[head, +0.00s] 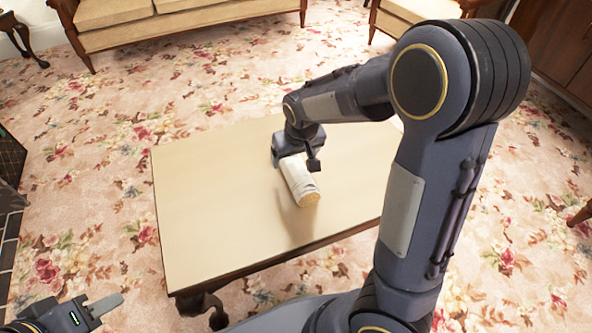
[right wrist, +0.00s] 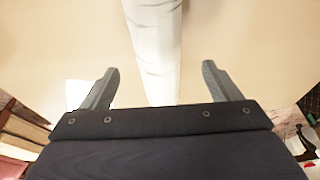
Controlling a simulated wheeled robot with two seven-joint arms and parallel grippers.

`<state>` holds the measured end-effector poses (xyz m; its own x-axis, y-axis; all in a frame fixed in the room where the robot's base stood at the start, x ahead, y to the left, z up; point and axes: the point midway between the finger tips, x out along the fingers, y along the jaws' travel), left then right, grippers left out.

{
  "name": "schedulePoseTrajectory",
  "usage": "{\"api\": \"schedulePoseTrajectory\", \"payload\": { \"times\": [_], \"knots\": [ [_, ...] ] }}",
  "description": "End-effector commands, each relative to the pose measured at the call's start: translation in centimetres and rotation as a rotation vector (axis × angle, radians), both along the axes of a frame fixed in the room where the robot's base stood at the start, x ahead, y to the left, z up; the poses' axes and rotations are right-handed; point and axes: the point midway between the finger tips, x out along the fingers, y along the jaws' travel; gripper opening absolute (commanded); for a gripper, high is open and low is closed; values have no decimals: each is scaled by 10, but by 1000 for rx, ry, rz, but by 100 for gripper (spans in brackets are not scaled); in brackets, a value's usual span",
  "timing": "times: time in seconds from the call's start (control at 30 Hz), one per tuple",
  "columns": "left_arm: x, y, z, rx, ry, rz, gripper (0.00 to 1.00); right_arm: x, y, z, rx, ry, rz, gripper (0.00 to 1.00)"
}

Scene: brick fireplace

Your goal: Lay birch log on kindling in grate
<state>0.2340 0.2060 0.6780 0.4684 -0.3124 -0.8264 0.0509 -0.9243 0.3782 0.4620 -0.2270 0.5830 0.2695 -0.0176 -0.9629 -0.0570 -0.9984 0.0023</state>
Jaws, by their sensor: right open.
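The birch log (head: 302,185), white bark with a tan cut end, lies on the low table (head: 200,200). My right gripper (head: 295,160) is over the log's far end. In the right wrist view the log (right wrist: 157,55) runs between the two spread fingers of the right gripper (right wrist: 160,85), with a gap on each side. My left gripper (head: 100,305) is at the bottom left corner, partly cut off by the frame, well away from the log; I cannot tell its opening. Kindling and grate are not recognisable in these views.
The tabletop around the log is bare. A dark mesh panel (head: 10,158) and dark tiles (head: 10,230) show at the left edge. A sofa (head: 180,20) and an armchair (head: 410,15) stand at the back. Floral carpet (head: 90,130) surrounds the table.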

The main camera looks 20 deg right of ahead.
Motion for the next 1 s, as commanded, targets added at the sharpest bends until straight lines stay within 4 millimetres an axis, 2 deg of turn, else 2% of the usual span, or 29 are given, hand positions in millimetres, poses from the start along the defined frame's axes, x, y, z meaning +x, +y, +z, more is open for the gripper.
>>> {"api": "schedulePoseTrajectory", "payload": {
  "times": [0.03,0.23,0.47,0.73,1.0],
  "knots": [
    [0,0,-6,0,0,0,36,1,0,-10,-1,3,-1,83],
    [0,0,-17,0,0,0,36,5,-2,-27,1,2,-1,83],
    [0,0,-40,0,0,0,36,14,-5,-61,1,4,-2,83],
    [0,0,-40,0,0,0,36,16,-5,-63,1,1,-1,83],
    [0,0,-40,0,0,0,36,16,-5,-63,1,2,-1,49]
  ]
}}
